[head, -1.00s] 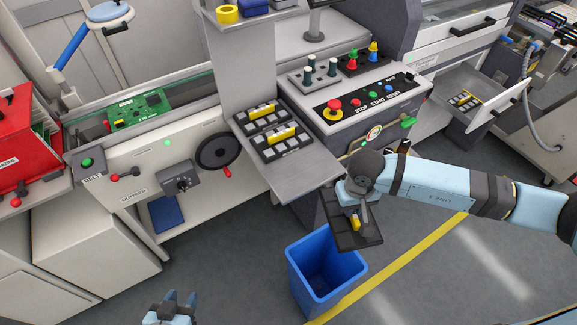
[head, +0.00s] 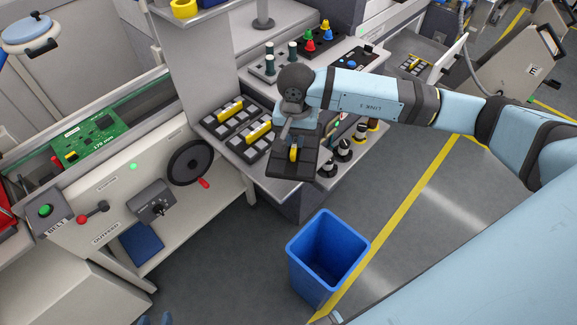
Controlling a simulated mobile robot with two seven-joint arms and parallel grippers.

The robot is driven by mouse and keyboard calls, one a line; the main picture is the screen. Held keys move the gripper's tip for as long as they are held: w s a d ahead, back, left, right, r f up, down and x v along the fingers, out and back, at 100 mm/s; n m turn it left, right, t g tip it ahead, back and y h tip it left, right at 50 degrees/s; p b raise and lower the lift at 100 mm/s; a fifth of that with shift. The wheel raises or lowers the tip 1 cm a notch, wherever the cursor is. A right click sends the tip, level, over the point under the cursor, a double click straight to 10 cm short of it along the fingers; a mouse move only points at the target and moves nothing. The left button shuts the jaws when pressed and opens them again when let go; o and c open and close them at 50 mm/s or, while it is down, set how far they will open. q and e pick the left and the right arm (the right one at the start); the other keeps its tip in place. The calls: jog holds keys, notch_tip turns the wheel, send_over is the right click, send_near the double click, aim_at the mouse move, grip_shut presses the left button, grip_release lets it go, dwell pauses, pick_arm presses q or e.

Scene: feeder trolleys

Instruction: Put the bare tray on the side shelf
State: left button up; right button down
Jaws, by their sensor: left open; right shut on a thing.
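My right gripper (head: 294,143) is shut on the yellow handle of a dark bare tray (head: 279,165). No blocks show on the part of this tray that I see; the gripper hides some of it. The tray is over the near right end of the grey side shelf (head: 273,187). I cannot tell whether it touches the shelf. Two dark trays with yellow handles and grey blocks, one further back (head: 212,122) and one nearer (head: 233,142), lie on the shelf to its left. My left gripper (head: 155,319) is open, barely showing at the bottom edge.
A blue bin (head: 328,250) stands on the floor below the shelf. Several black-and-white parts (head: 344,150) stand just right of the held tray. A black handwheel (head: 190,164) is left of the shelf. The control panel (head: 350,62) is behind my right arm.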

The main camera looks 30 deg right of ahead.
jog(key=w+d+r+m+b, duration=0.2)
jog(key=w+r+m, duration=0.3)
jog(key=r+m, duration=0.25)
jog(key=shift+n, duration=0.35)
jog(key=f, duration=0.5)
jog(key=f+p, duration=0.1)
jog(key=f, duration=0.4)
jog(key=f+p, duration=0.1)
jog(key=f, duration=0.4)
jog(key=shift+s+a+f, duration=0.1)
jog(key=shift+a+f, duration=0.15)
jog(key=shift+f, duration=0.1)
pick_arm(q)
jog(key=shift+d+p, duration=0.1)
jog(key=shift+p, duration=0.25)
pick_arm(e)
jog(key=shift+f, duration=1.7)
jog(key=shift+f, duration=0.15)
jog(key=c, duration=1.1)
grip_release()
jog(key=shift+c, duration=0.2)
pick_arm(q)
jog(key=shift+f, duration=0.1)
